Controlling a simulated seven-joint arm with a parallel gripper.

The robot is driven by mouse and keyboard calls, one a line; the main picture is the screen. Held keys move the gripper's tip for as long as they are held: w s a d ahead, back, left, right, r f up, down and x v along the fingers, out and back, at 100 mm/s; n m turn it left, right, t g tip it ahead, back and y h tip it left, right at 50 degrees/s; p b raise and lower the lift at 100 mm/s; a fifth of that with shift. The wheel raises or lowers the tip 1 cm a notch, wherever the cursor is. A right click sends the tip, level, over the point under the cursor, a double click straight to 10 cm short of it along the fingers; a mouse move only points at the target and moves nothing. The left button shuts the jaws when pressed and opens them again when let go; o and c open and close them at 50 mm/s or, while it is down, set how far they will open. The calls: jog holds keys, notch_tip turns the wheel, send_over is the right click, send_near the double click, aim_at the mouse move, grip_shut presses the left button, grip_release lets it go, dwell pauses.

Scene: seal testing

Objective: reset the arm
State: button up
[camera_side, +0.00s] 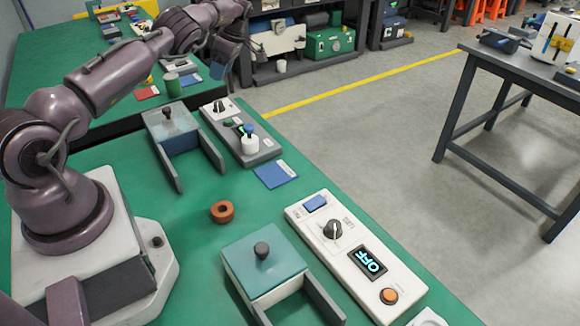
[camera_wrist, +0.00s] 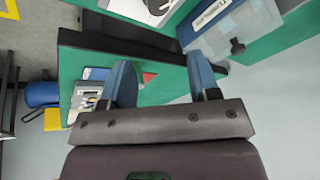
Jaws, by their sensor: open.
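My gripper (camera_wrist: 163,82) shows in the wrist view with its two blue-grey fingers spread apart and nothing between them. Past the fingers are a green table surface and a small red patch. In the side view my purple arm stretches from the base at left up toward the top, over the gap behind the near table. My gripper (camera_side: 228,62) is small there, with its fingers partly hard to make out against the dark background. It is well away from the items on the near table and touches nothing that I can see.
The near green table holds a white control box (camera_side: 335,250) reading OFF, a brown ring (camera_side: 222,211), a teal-lidded fixture (camera_side: 262,268), another lidded fixture (camera_side: 170,120), a blue card (camera_side: 275,174) and a grey knob unit (camera_side: 240,140). A dark table (camera_side: 525,75) stands at right across open floor.

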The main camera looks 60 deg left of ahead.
jog(key=s+d+r+m+t+h, duration=0.1)
jog(key=s+d+r+m+t, duration=0.15)
jog(key=d+r+m, duration=0.55)
jog(key=s+d+r+m+t, duration=0.2)
jog(key=s+d+r+m, duration=0.2)
jog(key=d+r+m, duration=0.35)
jog(key=s+d+r+m+t, duration=0.2)
jog(key=s+d+m, duration=0.3)
jog(key=d, duration=0.6)
jog(key=s+d+r+m+t, duration=0.3)
jog(key=s+d+r+m, duration=0.2)
jog(key=s+d, duration=0.5)
jog(key=shift+s+d+m+h, duration=0.3)
jog(key=shift+d+m+h, duration=0.1)
jog(key=shift+d+m, duration=0.35)
